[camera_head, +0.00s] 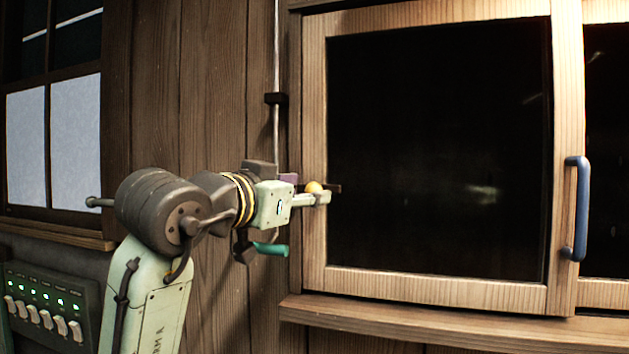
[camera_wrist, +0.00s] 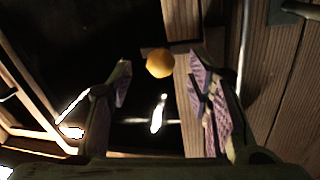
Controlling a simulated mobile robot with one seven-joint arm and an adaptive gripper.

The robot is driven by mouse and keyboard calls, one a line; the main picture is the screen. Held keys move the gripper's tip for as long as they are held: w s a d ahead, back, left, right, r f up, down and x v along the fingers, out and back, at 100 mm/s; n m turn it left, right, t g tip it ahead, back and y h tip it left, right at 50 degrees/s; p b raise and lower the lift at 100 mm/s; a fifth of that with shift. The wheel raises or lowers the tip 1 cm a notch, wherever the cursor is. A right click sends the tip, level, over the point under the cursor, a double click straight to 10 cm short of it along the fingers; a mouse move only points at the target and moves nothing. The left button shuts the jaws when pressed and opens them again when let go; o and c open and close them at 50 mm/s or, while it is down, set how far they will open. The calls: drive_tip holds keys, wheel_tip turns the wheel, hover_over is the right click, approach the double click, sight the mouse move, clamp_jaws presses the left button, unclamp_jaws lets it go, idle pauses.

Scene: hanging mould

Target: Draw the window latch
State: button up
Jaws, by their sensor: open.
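A small orange ball-shaped knob (camera_head: 314,187), which looks like the window latch's knob, is at the left frame of the wooden window (camera_head: 312,120). A short dark piece (camera_head: 336,188) shows just right of it. My gripper (camera_head: 322,195) reaches to it from the left. In the wrist view the knob (camera_wrist: 160,63) lies between my open gripper's (camera_wrist: 160,80) two purple-padded fingers, with a gap on each side and nearer the right finger. I see no contact there. The rest of the latch is partly hidden behind my gripper.
A thin vertical rod (camera_head: 276,60) with a dark bracket (camera_head: 276,99) runs down the plank wall. A teal handle (camera_head: 270,249) shows below my gripper. A blue handle (camera_head: 577,208) is on the window's right upright. A sill (camera_head: 440,322) juts out below. A switch panel (camera_head: 45,305) is lower left.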

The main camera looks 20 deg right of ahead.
sight(309, 191)
drive_tip(key=shift+p+x, duration=0.5)
drive_tip(key=shift+x, duration=1.55)
drive_tip(key=shift+c, duration=0.3)
clamp_jaws()
